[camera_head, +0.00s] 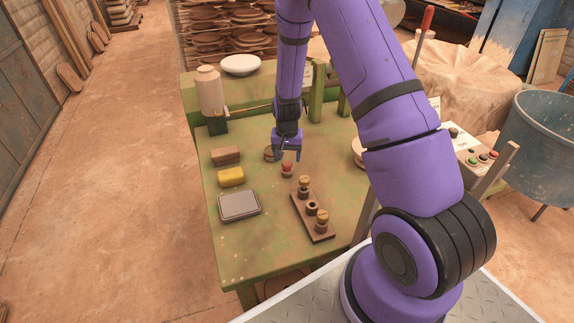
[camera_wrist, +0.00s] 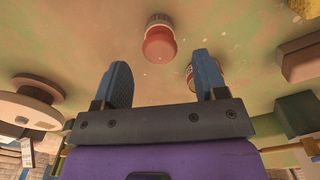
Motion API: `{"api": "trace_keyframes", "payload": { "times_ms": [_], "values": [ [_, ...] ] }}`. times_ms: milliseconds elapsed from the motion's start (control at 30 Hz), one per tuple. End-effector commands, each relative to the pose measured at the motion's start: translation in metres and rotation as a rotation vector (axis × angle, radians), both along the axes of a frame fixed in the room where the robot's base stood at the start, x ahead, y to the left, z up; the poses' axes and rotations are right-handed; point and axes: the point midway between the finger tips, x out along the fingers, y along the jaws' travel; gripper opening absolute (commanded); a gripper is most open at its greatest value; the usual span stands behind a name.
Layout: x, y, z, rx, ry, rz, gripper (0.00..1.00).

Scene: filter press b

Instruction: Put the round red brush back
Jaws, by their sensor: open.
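The round red brush (camera_head: 287,169) stands on the green table, just in front of my gripper (camera_head: 289,157). In the wrist view its round red top (camera_wrist: 159,45) shows beyond and between my fingertips, apart from both. My gripper (camera_wrist: 161,75) is open and empty, above the table. A dark wooden rack (camera_head: 299,209) lies nearer, to the right, with yellow-topped round brushes at both ends. Between them is a dark ring-like socket (camera_head: 312,207) that looks empty. A second small round thing (camera_head: 269,153) stands left of my gripper.
On the table's left are a brown block (camera_head: 225,156), a yellow sponge (camera_head: 231,177) and a grey flat box (camera_head: 239,206). A bottle (camera_head: 209,90) and white bowl (camera_head: 240,65) stand at the back. The table's near part (camera_head: 260,245) is clear.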

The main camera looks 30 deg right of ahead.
Motion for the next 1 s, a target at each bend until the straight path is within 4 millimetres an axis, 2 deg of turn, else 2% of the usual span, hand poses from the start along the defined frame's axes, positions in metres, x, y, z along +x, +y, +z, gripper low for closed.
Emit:
{"api": "trace_keyframes", "payload": {
  "times_ms": [33,200,567,667,1000],
  "values": [
    [0.001,0.0,0.011,-0.001,-0.003,0.001,0.66],
    [0.0,0.0,0.039,0.0,-0.002,0.0,0.66],
    [0.0,0.002,0.071,0.002,-0.01,0.008,0.66],
    [-0.002,0.006,0.092,0.007,-0.025,0.027,0.66],
    [-0.026,0.026,0.19,0.019,-0.108,0.127,0.66]
  ]
}}
